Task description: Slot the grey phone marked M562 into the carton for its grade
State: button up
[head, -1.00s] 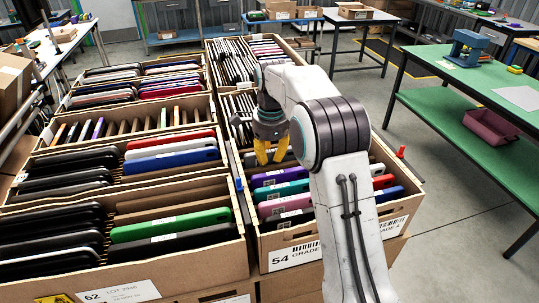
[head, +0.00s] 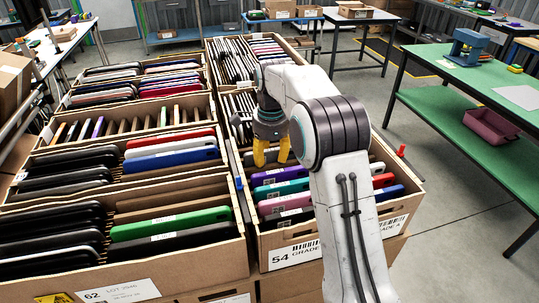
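My gripper (head: 271,153) points down over the back part of the front right carton, with its two yellow fingers apart. I see nothing held between them. The front right carton (head: 372,222) is labelled 54 and GRADE A and holds a row of phones in teal, purple, pink, red and blue. I cannot make out a phone marked M562; my arm hides part of the right carton.
More cartons of phones stand behind, including one with mostly empty slots (head: 135,128). A green workbench (head: 470,100) with a pink bin (head: 492,125) stands at the right. Bare floor lies between it and the cartons.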

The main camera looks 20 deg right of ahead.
notch_tip(320, 180, up, 12)
jog(key=shift+s, duration=0.45)
dwell(0.5)
notch_tip(320, 180, up, 7)
jog(key=p, duration=0.8)
dwell(0.3)
dwell(0.3)
